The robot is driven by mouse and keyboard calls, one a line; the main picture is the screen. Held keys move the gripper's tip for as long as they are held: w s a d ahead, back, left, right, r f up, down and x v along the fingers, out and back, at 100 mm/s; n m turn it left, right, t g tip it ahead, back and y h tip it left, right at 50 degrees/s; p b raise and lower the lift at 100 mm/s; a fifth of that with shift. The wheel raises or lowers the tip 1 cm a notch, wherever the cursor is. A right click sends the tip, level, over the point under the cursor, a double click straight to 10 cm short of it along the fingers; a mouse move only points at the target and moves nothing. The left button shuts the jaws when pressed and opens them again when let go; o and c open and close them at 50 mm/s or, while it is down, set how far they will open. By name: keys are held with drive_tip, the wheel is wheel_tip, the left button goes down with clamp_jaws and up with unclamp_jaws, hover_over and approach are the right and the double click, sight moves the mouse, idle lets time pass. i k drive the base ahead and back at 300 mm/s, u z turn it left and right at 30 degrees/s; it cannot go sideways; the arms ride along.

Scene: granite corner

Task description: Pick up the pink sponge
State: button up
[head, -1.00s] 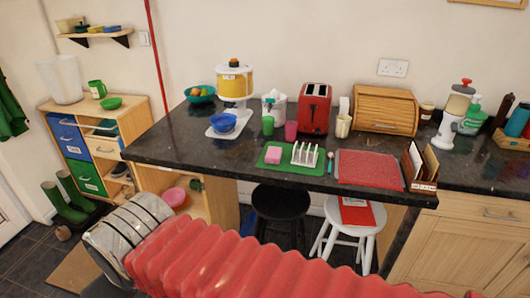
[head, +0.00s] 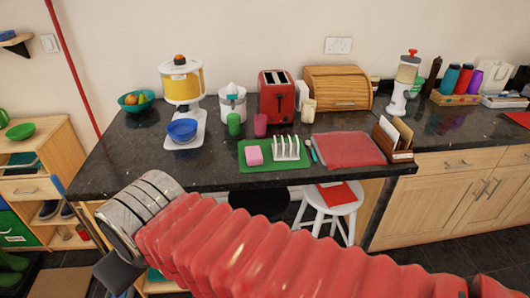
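The pink sponge (head: 254,155) lies on the left part of a green mat (head: 262,164) on the dark granite counter, left of a white toast rack (head: 286,148). The sponge is in full view and nothing touches it from above. My arm crosses the lower foreground as a red ribbed sleeve with a ringed metal part and a dark grey part at its left end. These parts are in front of and below the counter edge, apart from the sponge. My gripper's fingers do not show.
A green cup (head: 234,124) and a pink cup (head: 260,126) stand behind the sponge, with a red toaster (head: 277,97) further back. A blue bowl (head: 182,130) stands to the left. A red mat (head: 348,150) lies to the right. The counter's front left is clear.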

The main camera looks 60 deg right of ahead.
sight(253, 154)
drive_tip(key=z, duration=0.65)
drive_tip(key=i, duration=0.85)
drive_tip(key=z, duration=0.55)
